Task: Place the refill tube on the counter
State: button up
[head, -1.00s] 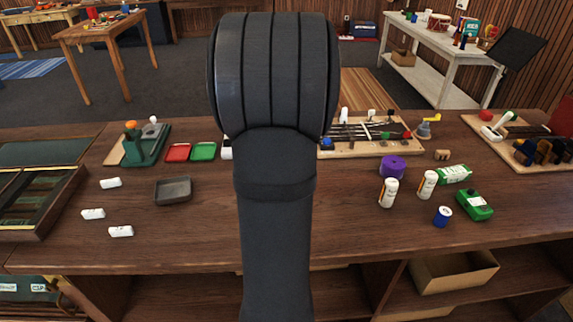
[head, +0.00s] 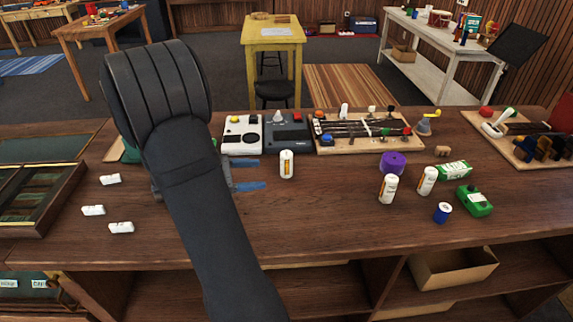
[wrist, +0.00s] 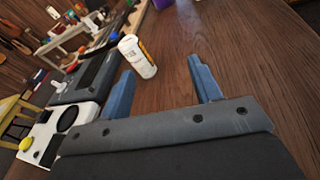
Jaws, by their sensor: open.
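A white refill tube (head: 287,165) with an orange-marked label stands upright on the wooden counter (head: 320,225), in front of the grey box. It also shows in the wrist view (wrist: 138,57), just beyond the tip of the left blue finger. My gripper (head: 262,174) is open and empty, its two blue fingers pointing right towards the tube. In the wrist view my gripper (wrist: 162,65) shows bare counter between its fingers, and the tube is apart from them. Two similar tubes (head: 389,190) (head: 427,181) stand further right.
A white box (head: 242,135) and a grey box (head: 287,133) stand behind the tube, beside a board of tools (head: 365,132). A purple roll (head: 393,163), a blue can (head: 442,213) and a green bottle (head: 474,201) are at right. The front middle of the counter is clear.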

jog(key=a+n+t, duration=0.4)
jog(key=shift+r+n+t+h, duration=0.2)
jog(key=shift+n+t+h, duration=0.1)
send_over(275, 179)
jog(key=shift+s, duration=0.1)
jog(key=shift+x, duration=2.85)
jog(key=shift+f, duration=0.15)
jog(key=shift+c, duration=0.2)
jog(key=c, duration=1.1)
